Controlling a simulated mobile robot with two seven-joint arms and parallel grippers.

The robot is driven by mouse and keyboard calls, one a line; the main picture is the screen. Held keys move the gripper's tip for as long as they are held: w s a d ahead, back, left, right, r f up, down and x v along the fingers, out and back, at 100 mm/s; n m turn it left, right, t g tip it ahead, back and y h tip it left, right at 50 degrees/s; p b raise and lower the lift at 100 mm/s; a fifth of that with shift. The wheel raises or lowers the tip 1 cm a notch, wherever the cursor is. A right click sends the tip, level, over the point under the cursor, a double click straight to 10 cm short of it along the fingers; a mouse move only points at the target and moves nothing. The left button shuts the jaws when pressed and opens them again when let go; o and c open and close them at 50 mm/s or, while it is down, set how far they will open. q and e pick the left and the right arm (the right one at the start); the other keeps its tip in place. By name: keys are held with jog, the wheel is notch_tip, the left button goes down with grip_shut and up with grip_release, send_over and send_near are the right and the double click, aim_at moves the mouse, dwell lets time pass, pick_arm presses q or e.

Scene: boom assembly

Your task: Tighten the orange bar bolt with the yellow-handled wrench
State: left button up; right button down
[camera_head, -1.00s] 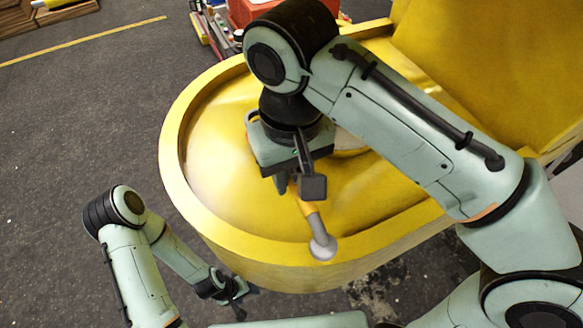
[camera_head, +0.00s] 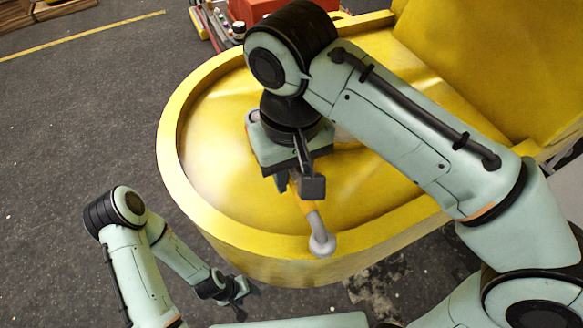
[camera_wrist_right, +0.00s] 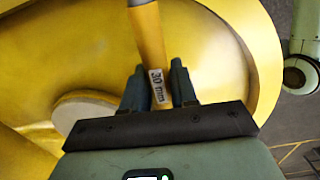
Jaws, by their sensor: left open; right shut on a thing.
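The yellow-handled wrench (camera_head: 308,208) is gripped in my right gripper (camera_head: 297,186) over the yellow basin-like part. Its grey end (camera_head: 321,243) hangs over the near rim. In the right wrist view the yellow handle (camera_wrist_right: 150,45), labelled "30 mm", stands between the two fingers of the right gripper (camera_wrist_right: 158,88), which are shut on it. My left gripper (camera_head: 240,297) is open and empty, low and outside the rim, apart from the wrench. I cannot make out the orange bar bolt in either view.
The yellow structure's raised rim (camera_head: 172,150) curves around the right gripper, with a tall yellow wall (camera_head: 490,60) at the right. A pale round disc (camera_wrist_right: 85,110) lies beside the handle. A red box (camera_head: 255,10) stands behind.

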pick_arm(q)
jog(key=shift+w+r, duration=0.1)
pick_arm(e)
jog(key=shift+a, duration=0.1)
pick_arm(q)
jog(key=shift+w+r, duration=0.1)
jog(key=shift+w, duration=0.1)
pick_arm(e)
jog(key=shift+a+m, duration=0.3)
jog(key=shift+a, duration=0.05)
pick_arm(q)
jog(key=shift+r, duration=0.1)
pick_arm(e)
jog(key=shift+s+a+r, duration=0.1)
jog(key=shift+s, duration=0.1)
pick_arm(q)
jog(key=shift+w+r, duration=0.1)
jog(key=shift+w, duration=0.1)
pick_arm(e)
jog(key=shift+a+m, duration=0.3)
jog(key=shift+m, duration=0.1)
pick_arm(q)
jog(key=shift+p, duration=0.3)
jog(key=shift+r, duration=0.1)
pick_arm(e)
jog(key=shift+s+a, duration=0.1)
jog(key=shift+a, duration=0.05)
